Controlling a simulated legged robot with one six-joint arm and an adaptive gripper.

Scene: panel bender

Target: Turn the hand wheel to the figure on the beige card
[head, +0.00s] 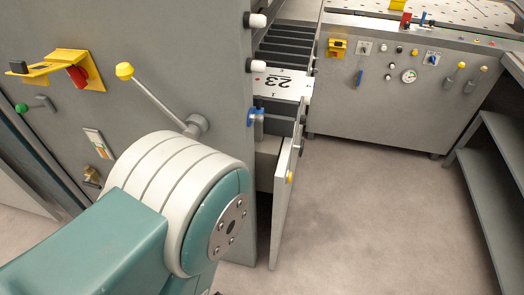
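I see no hand wheel that I can make out for sure. A white plate (296,88) with a black "23", upside down in the picture, and a small red mark lies in the narrow gap right of the large grey cabinet. I cannot tell whether it is the beige card; it looks white rather than beige. A small pale card (99,142) with coloured marks is on the grey cabinet's face, too small to read. My gripper is out of view; only teal and white parts of my arm show, covering the lower left.
The grey cabinet (180,50) carries a lever with a yellow knob (125,71), a yellow bracket with a red part (75,75) and a blue fitting (256,116). A narrow panel (284,205) stands out beside it. A control bench (340,100) and shelves (490,165) border open floor.

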